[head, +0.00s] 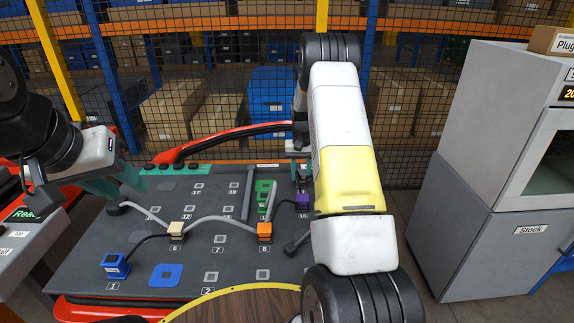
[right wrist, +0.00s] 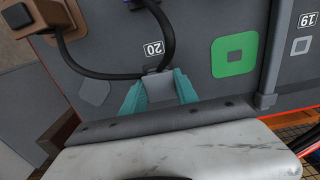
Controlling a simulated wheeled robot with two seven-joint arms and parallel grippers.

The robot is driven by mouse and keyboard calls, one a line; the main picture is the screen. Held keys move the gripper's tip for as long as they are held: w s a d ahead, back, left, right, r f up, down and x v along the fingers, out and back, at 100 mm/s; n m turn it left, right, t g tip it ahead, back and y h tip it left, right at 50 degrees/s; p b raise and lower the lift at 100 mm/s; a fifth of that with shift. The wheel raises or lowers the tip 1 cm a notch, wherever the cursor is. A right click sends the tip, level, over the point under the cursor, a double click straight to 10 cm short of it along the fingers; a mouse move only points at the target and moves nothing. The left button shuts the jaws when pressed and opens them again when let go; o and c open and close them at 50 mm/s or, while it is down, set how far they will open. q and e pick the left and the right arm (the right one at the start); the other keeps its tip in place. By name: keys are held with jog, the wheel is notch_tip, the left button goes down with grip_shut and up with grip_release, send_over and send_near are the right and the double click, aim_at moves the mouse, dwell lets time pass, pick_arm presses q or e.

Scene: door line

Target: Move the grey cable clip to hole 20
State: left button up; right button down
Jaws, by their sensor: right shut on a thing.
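The grey cable clip (right wrist: 159,87) sits between the teal fingers of my right gripper (right wrist: 158,95) in the right wrist view. A black cable runs up to it. The label 20 (right wrist: 152,48) shows on the board right beside the clip; the hole itself is hidden, and I cannot tell whether the clip is seated. In the head view my right gripper (head: 300,168) is at the far side of the board (head: 130,230), partly behind my arm. My left gripper (head: 115,182) has its teal fingers spread over the board's left edge, empty.
Blue (head: 115,266), beige (head: 176,231), orange (head: 264,233) and purple (head: 303,201) clips stand along the cable. A green square (right wrist: 235,54) marks the board near the right gripper. A raised grey rail (head: 248,195) stands mid-board. A grey cabinet (head: 500,180) stands right.

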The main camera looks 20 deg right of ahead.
jog(key=shift+f, duration=0.75)
jog(key=c, duration=0.9)
grip_release()
jog(key=shift+f, duration=0.1)
jog(key=shift+o, duration=0.2)
jog(key=shift+r, duration=3.95)
